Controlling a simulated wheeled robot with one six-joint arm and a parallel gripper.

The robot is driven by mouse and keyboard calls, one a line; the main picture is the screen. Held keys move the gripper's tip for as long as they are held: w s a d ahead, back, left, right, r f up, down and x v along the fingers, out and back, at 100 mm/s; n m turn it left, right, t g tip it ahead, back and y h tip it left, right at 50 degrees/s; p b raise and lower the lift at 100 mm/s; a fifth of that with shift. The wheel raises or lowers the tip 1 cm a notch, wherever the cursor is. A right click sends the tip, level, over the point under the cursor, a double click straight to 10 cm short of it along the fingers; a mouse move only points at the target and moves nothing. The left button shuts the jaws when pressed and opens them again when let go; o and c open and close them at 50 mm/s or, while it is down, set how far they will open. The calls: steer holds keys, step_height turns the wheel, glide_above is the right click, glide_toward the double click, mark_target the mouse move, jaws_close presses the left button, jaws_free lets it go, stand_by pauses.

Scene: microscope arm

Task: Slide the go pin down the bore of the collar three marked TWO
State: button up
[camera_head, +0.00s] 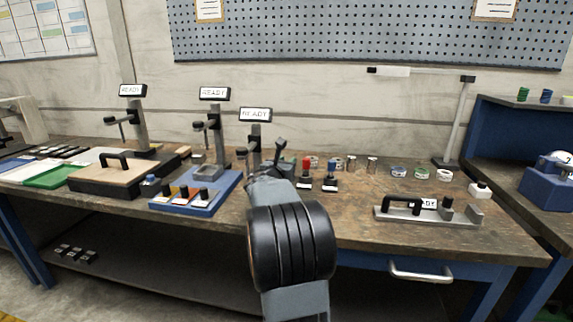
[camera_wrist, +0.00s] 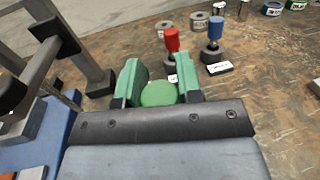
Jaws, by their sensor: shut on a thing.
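My gripper (camera_wrist: 160,82) has green fingers closed around a round green-topped piece (camera_wrist: 158,94), seen from above in the wrist view. It looks like the pin's handle; its shaft is hidden below. In the head view my own arm hides most of the gripper. A red-handled pin (camera_wrist: 171,40) and a blue-handled pin (camera_wrist: 216,30) stand upright in dark bases just beyond the fingers. They also show in the head view, red (camera_head: 306,166) and blue (camera_head: 331,168). Grey ring-like collars (camera_wrist: 163,28) (camera_wrist: 199,19) stand behind them; their markings are too small to read.
A gauge fixture (camera_head: 428,213) lies at the front right. Stands with READY displays (camera_head: 255,115) rise at the back left, near a blue base (camera_head: 222,190).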

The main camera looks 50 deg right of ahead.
steer(key=shift+f+b, duration=2.6)
steer(key=shift+f, duration=0.15)
steer(key=o, duration=1.1)
steer(key=p+v, duration=0.1)
steer(key=v, duration=1.3)
steer(key=shift+d, duration=0.1)
steer(key=s+a+r+m+g+y+p, duration=0.1)
steer(key=s+a+r+m+y+p, duration=0.2)
steer(key=a+m+p, duration=0.4)
steer(key=s+a+r+m+g+y+p, duration=0.1)
steer(key=s+a+r+m+y+p, duration=0.2)
steer(key=a, duration=0.8)
steer(key=s+a+r+m+y+p, duration=0.3)
steer(key=s+a+m+y+p, duration=0.3)
steer(key=p, duration=0.8)
steer(key=shift+s+a+r+m+g+y, duration=0.1)
steer(key=shift+a+r+m+g+y, duration=0.1)
steer(key=shift+a+m+y, duration=1.05)
steer(key=shift+a+r+m+g+y, duration=0.2)
steer(key=shift+a+m+y, duration=0.6)
steer(key=shift+m, duration=0.85)
steer(key=shift+s+a+y, duration=0.1)
steer(key=shift+a+y, duration=0.15)
steer(key=shift+y, duration=0.2)
steer(key=shift+c, duration=0.2)
